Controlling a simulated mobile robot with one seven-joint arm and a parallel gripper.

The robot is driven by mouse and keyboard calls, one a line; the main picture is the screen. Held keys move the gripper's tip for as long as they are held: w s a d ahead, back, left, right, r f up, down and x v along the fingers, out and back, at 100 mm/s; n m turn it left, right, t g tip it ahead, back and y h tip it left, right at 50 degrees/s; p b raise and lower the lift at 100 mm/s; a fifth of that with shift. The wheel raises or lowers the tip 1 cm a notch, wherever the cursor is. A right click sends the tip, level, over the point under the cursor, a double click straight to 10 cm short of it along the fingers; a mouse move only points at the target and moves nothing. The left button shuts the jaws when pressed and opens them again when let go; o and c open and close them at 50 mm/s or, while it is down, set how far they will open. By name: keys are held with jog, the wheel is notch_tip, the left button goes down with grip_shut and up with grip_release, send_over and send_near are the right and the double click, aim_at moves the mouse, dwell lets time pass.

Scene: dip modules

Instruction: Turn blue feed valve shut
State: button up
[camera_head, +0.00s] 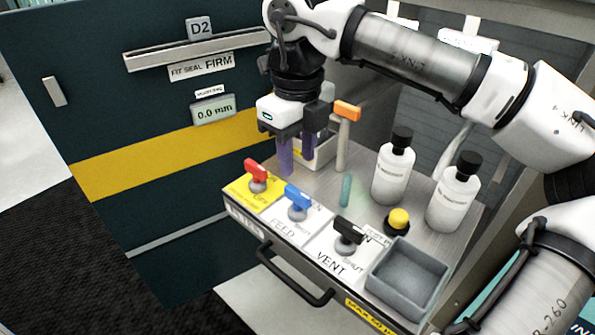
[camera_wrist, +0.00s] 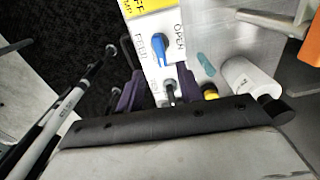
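The blue feed valve (camera_head: 297,202) stands on a white plate marked FEED, in the front row of the steel bench top, between the red-handled and black-handled valves. It shows in the wrist view (camera_wrist: 161,52) beyond my fingers, with OPEN printed to its right. The small print by its handle is too small to read its setting surely. My gripper (camera_head: 297,158) points down behind the valve row, apart from the blue handle. Its two purple fingers are spread with nothing between them; they also show at the lower middle of the wrist view (camera_wrist: 168,97).
The red-handled valve (camera_head: 257,176) and black vent valve (camera_head: 348,236) flank it. An orange-topped post (camera_head: 343,140), two white bottles (camera_head: 394,170), a yellow button (camera_head: 398,220) and a grey tray (camera_head: 408,280) stand around. A black handle bar (camera_head: 290,283) runs along the front.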

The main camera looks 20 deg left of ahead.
notch_tip(320, 180, up, 6)
jog(key=shift+p, duration=0.45)
jog(key=shift+r, duration=0.15)
